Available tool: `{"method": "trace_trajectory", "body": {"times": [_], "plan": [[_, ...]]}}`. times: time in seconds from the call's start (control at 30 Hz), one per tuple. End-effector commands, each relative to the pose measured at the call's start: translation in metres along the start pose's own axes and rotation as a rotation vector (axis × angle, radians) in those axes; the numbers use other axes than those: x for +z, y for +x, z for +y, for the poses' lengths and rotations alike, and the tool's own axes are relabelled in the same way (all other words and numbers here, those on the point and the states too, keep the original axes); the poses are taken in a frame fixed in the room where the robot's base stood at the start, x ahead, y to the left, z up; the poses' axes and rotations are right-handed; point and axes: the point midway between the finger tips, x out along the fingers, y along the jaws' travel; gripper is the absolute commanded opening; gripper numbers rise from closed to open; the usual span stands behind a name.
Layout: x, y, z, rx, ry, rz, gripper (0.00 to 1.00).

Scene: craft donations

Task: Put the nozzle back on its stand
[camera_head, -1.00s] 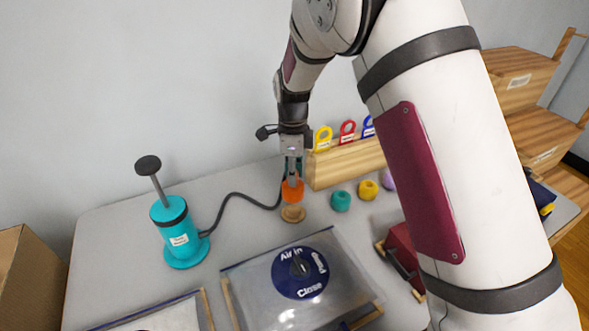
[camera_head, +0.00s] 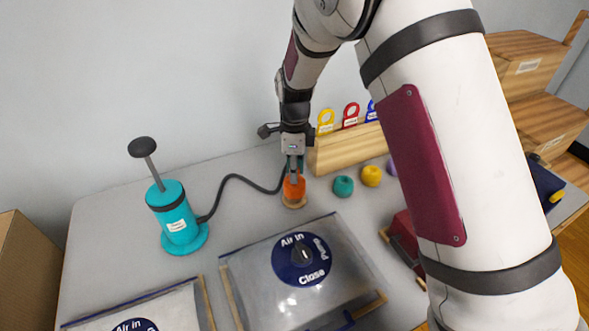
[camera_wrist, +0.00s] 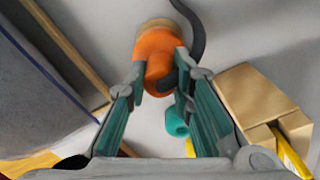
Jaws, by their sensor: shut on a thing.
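The orange nozzle (camera_head: 294,187) is upright between the fingers of my gripper (camera_head: 294,172), which is shut on it. A black hose runs from the nozzle to the teal pump (camera_head: 175,218) at the left. The round wooden stand (camera_head: 293,204) is directly below the nozzle; the nozzle's lower end appears to meet it, but I cannot tell whether it is fully seated. In the wrist view the orange nozzle (camera_wrist: 158,56) is between my gripper's teal-lined fingers (camera_wrist: 160,90), with the tan stand (camera_wrist: 158,24) showing at its far end.
A clear bag (camera_head: 255,290) with a blue "Air in / Close" dial lies in front. A wooden rack (camera_head: 345,147) with coloured ring tags stands behind to the right. Teal (camera_head: 343,186) and yellow (camera_head: 371,176) yarn balls sit right of the stand. A cardboard box (camera_head: 30,270) is at far left.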

Motion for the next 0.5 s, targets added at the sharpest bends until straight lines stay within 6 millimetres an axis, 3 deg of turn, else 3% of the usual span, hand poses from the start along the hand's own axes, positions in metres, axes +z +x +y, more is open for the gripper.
{"method": "trace_trajectory", "body": {"times": [0.5], "plan": [[0.0001,0.0079,-0.0001,0.001,0.000,0.000,0.00]]}}
